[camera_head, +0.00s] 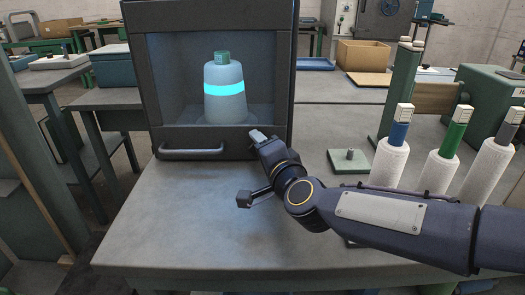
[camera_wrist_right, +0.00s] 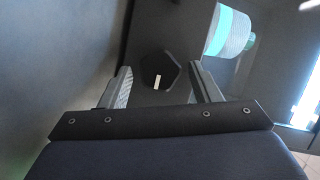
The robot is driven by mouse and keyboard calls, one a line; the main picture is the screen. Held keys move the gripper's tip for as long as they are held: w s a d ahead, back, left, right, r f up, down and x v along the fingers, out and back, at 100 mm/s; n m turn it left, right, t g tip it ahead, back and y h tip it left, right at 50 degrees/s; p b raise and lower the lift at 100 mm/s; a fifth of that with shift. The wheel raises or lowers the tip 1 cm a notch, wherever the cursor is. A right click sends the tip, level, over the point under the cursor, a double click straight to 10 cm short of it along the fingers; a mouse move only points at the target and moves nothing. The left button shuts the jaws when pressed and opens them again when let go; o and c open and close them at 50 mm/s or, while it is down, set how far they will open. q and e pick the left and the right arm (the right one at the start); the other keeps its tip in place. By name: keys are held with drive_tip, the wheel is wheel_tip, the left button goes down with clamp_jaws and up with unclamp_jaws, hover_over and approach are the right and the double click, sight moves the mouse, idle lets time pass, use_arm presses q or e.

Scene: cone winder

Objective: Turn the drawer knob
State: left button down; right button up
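The drawer knob (camera_wrist_right: 158,72) is dark, with several flat sides and a short white mark, on a dark panel in the right wrist view. In the head view my right gripper hides it. My right gripper (camera_head: 260,137) is at the lower right of the dark cabinet front (camera_head: 226,133), right of its bar handle (camera_head: 191,152). In the right wrist view the two fingers of my right gripper (camera_wrist_right: 160,69) stand apart, one on each side of the knob, with gaps visible. My left gripper is not in view.
A pale bottle (camera_head: 224,78) with a glowing cyan band and green cap stands inside the cabinet. White cones (camera_head: 388,163) with coloured tops stand at the right. A small green plate (camera_head: 350,168) with a peg lies beyond my arm. The table (camera_head: 170,225) is clear at front left.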

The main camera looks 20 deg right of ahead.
drive_tip(key=s, duration=0.2)
drive_tip(key=s+p, duration=0.1)
drive_tip(key=s, duration=0.1)
drive_tip(key=s+r+p, duration=0.1)
drive_tip(key=s, duration=0.1)
drive_tip(key=shift+s+d, duration=0.3)
drive_tip(key=shift+s, duration=0.6)
